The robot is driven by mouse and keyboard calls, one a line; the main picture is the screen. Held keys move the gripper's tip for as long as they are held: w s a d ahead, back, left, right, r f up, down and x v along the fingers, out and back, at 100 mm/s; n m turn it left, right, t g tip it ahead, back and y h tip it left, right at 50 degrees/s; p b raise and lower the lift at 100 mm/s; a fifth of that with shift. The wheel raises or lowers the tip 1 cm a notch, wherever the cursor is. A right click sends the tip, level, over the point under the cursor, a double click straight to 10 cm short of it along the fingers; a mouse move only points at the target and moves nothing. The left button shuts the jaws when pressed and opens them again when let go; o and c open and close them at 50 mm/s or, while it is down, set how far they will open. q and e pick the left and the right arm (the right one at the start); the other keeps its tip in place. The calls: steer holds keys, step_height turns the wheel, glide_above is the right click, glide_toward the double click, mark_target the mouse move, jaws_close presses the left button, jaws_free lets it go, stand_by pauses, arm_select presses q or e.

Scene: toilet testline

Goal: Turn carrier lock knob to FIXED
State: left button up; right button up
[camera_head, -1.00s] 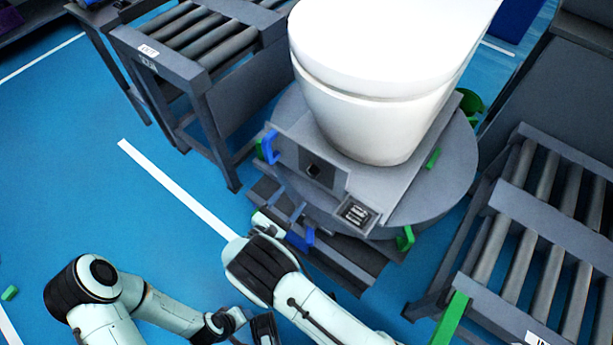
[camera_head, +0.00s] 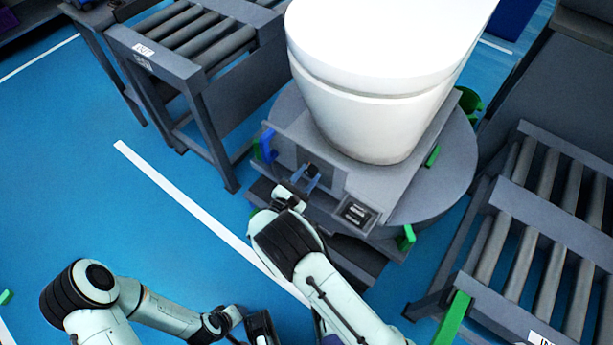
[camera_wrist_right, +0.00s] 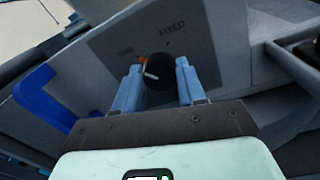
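The black lock knob (camera_wrist_right: 160,74) sits on a grey plate on the carrier's front, with a white pointer mark on its left side. A label reading FIXED (camera_wrist_right: 172,26) is above it to the right; a fainter label, apparently FREE (camera_wrist_right: 126,51), is to the upper left. My right gripper (camera_wrist_right: 158,78) is open, its blue fingers one on each side of the knob, with small gaps visible. In the head view my right gripper (camera_head: 306,178) reaches the front plate and partly hides the knob (camera_head: 312,169). My left gripper (camera_head: 262,328) is low at the bottom edge, its fingers unclear.
A white toilet (camera_head: 385,90) stands on the carrier above the plate. A blue handle (camera_head: 267,145) is left of the knob, and a small panel (camera_head: 356,213) is to the right. Roller conveyors (camera_head: 190,40) stand on both sides. Blue floor is free at left.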

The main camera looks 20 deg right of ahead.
steer(key=c, duration=0.4)
